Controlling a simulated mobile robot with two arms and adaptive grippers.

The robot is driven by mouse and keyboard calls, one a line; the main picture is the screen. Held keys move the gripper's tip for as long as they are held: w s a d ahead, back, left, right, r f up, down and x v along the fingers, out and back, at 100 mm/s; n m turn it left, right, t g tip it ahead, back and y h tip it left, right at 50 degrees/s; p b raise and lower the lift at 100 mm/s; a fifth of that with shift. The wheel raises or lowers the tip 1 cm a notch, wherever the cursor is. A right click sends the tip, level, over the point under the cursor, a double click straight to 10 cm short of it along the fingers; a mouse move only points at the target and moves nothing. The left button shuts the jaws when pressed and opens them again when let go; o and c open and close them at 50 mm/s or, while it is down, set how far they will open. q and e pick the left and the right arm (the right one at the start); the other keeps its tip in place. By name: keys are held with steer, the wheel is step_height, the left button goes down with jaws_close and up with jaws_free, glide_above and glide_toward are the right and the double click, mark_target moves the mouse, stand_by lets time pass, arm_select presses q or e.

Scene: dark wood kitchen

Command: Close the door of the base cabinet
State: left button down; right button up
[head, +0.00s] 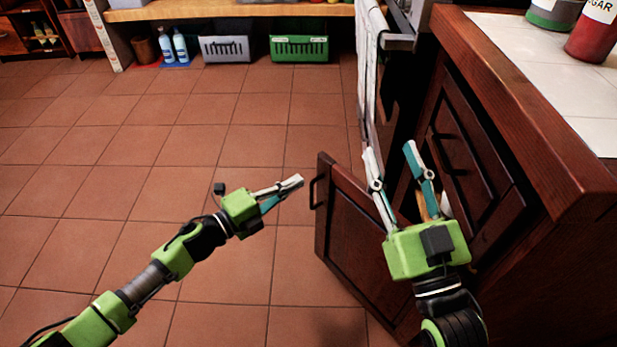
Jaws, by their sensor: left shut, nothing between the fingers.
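The base cabinet door (349,232) is dark red-brown wood and stands swung open from the cabinet (530,215) on the right, out over the tiled floor. Its black handle (315,192) is on the door's upper left edge. My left gripper (295,186) is shut and empty, just left of the handle, with a small gap in the picture. My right gripper (390,150) is open, its fingers apart and pointing up the picture, in front of the cabinet opening. It hides part of the door and the opening. Some items inside the cabinet show only partly behind it.
A drawer (470,150) with a dark handle sits in the cabinet beneath the tiled countertop (540,60). A red sugar canister (592,35) stands on the counter. Green (299,48) and grey (224,48) crates stand at the far shelf. The tiled floor on the left is clear.

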mark_target(318, 169)
arm_select(q)
steer(key=b+x, duration=0.1)
steer(key=x, duration=0.3)
steer(key=shift+w+d, duration=0.25)
steer(key=shift+d, duration=0.05)
arm_select(e)
steer(key=s+r+t+y, duration=0.1)
steer(key=s+r+t, duration=0.2)
steer(key=r, duration=0.2)
steer(key=shift+r, duration=0.35)
